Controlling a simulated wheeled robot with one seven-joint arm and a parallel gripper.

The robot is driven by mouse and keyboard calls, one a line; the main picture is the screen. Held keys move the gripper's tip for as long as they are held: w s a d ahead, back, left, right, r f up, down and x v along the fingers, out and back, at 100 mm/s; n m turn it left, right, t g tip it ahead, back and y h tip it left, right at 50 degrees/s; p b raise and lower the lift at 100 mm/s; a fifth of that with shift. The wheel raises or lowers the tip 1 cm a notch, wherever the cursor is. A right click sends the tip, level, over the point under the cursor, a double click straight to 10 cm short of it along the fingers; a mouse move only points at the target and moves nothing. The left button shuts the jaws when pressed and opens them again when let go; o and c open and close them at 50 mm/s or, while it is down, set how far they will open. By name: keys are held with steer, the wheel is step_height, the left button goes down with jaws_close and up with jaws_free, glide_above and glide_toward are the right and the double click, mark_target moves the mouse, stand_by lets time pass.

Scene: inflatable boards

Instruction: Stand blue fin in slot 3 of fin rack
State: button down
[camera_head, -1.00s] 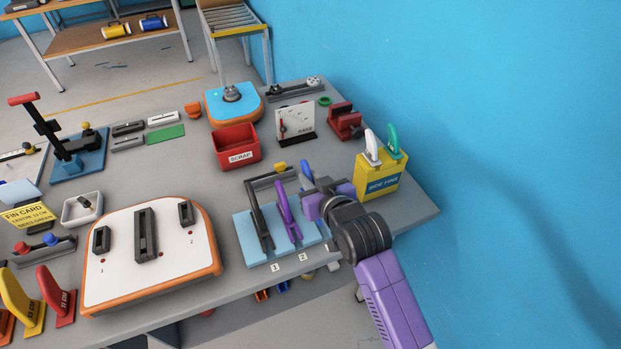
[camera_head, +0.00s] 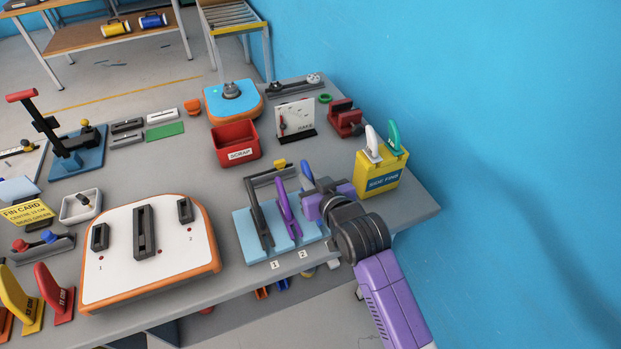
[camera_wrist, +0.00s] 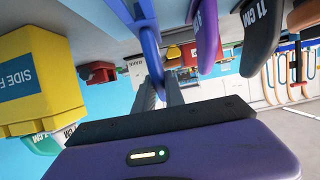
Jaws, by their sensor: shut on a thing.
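The fin rack (camera_head: 249,242) is a light-blue base at the table's front edge with labels 1 and 2 on its front. A dark fin (camera_head: 258,218) stands at 1 and a purple fin (camera_head: 286,212) at 2. The blue fin (camera_head: 307,174) is to the right of the purple one, mostly hidden behind my gripper (camera_head: 318,192). In the wrist view my gripper (camera_wrist: 160,95) is shut on the blue fin (camera_wrist: 150,55), in line beside the purple fin (camera_wrist: 206,38). The third slot is hidden by my arm, so I cannot tell whether the fin is fully seated.
A yellow side-fins box (camera_head: 382,172) with a white and a green fin stands close to the right of my gripper. A grey bar (camera_head: 272,179) is behind the rack. A white board with an orange rim (camera_head: 150,265) lies to the left.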

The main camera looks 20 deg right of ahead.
steer(key=shift+f+b, duration=0.5)
steer(key=shift+f, duration=0.45)
steer(key=c, duration=1.3)
jaws_free()
steer(key=shift+s, duration=0.1)
steer(key=v, duration=0.7)
steer(key=shift+s+r+b, duration=0.2)
steer(key=shift+s+b, duration=0.1)
steer(key=shift+r, duration=0.1)
